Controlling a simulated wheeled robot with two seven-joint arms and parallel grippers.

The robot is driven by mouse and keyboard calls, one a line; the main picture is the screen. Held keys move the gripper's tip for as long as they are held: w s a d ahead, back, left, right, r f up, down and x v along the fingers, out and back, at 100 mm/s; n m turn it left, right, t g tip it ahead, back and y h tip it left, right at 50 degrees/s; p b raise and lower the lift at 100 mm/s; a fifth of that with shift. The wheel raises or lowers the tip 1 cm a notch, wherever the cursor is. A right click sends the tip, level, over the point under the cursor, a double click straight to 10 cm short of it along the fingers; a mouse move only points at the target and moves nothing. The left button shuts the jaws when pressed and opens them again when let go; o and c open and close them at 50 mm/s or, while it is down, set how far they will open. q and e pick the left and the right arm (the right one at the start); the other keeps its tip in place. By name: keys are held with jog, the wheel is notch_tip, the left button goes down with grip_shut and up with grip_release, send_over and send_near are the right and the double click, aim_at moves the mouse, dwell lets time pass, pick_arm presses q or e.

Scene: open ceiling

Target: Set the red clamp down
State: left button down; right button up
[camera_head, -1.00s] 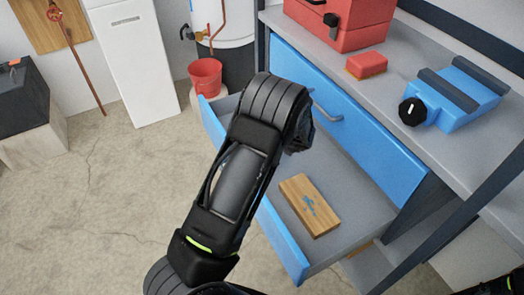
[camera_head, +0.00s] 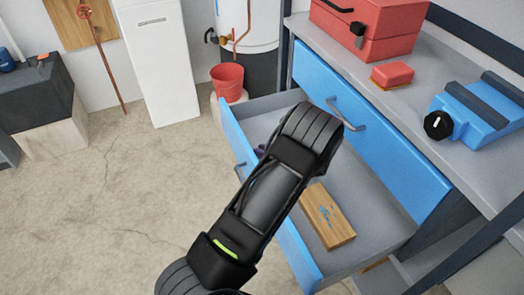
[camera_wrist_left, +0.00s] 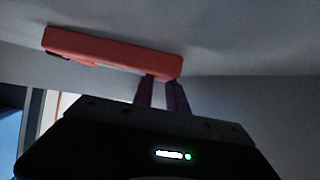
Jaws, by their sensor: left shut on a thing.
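The red clamp (camera_wrist_left: 110,53) shows in the left wrist view as a long red bar. My left gripper (camera_wrist_left: 163,88) is shut on it near its right end. In the head view my left arm reaches over the open drawer (camera_head: 378,246). The arm hides the clamp and nearly all of the gripper there; only a small dark purple part shows left of the arm, over the drawer. I cannot tell whether the clamp touches the drawer floor. My right gripper is not in view.
The bench top above holds a red toolbox (camera_head: 365,33), a red brush-like block (camera_head: 392,75) and a blue vise (camera_head: 478,112). A red bucket (camera_head: 227,83) stands behind the drawer.

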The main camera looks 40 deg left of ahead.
pick_arm(q)
jog(key=c, duration=1.8)
grip_release()
jog(key=shift+f, duration=0.1)
jog(key=o, duration=0.5)
jog(key=shift+r, duration=0.2)
jog(key=p+v, duration=0.1)
jog(key=v, duration=1.1)
jog(key=shift+f, duration=0.1)
